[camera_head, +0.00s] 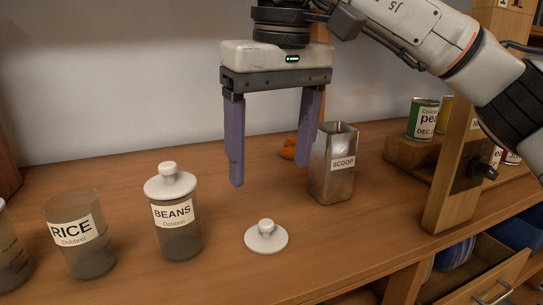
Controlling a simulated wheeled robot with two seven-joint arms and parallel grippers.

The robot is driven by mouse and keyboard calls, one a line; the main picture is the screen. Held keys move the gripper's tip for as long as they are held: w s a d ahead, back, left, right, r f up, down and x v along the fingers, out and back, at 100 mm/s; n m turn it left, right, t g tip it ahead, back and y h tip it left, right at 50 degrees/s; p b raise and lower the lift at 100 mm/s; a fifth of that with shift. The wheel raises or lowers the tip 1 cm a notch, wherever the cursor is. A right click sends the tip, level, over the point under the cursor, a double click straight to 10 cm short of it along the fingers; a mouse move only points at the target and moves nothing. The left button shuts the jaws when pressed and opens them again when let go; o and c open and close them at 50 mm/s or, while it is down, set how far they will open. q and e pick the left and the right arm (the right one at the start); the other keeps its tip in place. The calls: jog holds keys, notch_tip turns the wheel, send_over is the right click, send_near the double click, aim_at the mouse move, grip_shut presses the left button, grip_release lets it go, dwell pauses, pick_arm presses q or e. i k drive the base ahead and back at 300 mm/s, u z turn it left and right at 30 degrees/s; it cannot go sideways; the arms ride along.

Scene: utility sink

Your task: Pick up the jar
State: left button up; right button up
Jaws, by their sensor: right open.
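Two labelled jars stand at the left of the wooden counter. The rice jar (82,245) is clear, with no lid on it. The beans jar (177,228) has a white knobbed lid (171,183) on top. Part of another clear jar (12,255) shows at the left edge. A loose white lid (266,238) lies on the counter right of the beans jar. My right gripper (270,172) is open and empty, its purple fingers pointing down above the counter, behind and above the loose lid and apart from the jars. My left gripper is not in view.
A metal scoop canister (334,165) stands close to the gripper's right finger. A wooden post (452,175) and shelf with cans (423,118) stand at right. An open drawer (483,285) is below.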

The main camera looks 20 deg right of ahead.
aim_at(76, 222)
jog(key=k, duration=1)
